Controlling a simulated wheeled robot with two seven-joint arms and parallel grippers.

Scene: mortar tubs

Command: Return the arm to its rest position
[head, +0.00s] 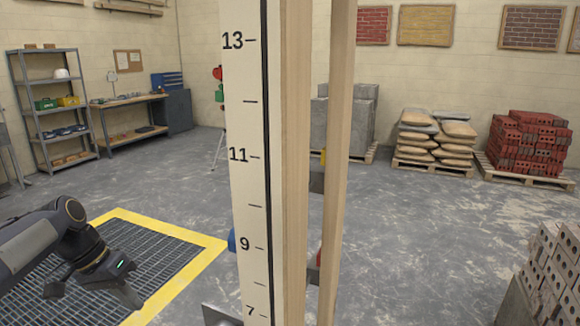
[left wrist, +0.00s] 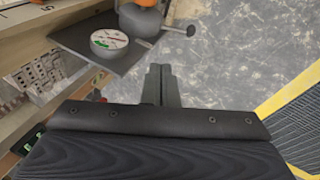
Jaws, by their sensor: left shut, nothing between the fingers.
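My left arm comes in from the left in the head view, over the floor grating. Its gripper (head: 132,298) points down and to the right, apart from the wooden post. In the left wrist view the two fingers (left wrist: 161,82) are together with nothing between them. My right gripper is in neither view.
A tall wooden post with a numbered scale (head: 248,160) stands close in front. A yellow-edged grating (head: 210,247) lies at left. Perforated bricks (head: 555,265) stand at right.

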